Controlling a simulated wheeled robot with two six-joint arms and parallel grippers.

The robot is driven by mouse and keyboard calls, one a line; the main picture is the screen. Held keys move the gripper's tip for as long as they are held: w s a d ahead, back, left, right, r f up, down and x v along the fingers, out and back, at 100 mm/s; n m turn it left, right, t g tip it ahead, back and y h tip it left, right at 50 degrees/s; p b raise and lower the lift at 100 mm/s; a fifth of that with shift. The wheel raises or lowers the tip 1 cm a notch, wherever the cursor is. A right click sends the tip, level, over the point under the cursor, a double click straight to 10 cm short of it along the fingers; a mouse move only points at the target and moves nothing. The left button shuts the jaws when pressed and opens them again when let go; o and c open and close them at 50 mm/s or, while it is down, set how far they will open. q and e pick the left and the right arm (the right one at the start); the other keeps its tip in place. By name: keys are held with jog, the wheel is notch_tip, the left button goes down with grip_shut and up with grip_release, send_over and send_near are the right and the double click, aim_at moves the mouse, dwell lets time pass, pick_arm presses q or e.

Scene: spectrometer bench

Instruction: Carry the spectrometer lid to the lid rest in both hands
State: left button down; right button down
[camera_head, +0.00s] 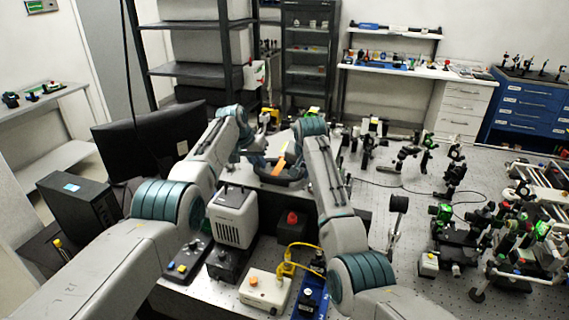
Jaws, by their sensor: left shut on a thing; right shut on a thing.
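The spectrometer lid (277,178) looks like a dark grey piece at the centre, between the ends of my two arms. An orange strip (280,160) shows at the lid. My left gripper (257,158) is shut on the lid's left side. My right gripper (299,155) is shut on its right side. The fingertips are small and partly hidden by my wrists. I cannot tell how high the lid is above the bench, and I cannot make out the lid rest.
Optical mounts (450,170) crowd the perforated table (400,225) on the right. A black monitor (140,145) stands left.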

dwell(0.3)
pick_arm(q)
jog(key=shift+w+r, duration=0.15)
pick_arm(e)
jog(key=shift+w+r, duration=0.15)
jog(key=shift+r, duration=0.1)
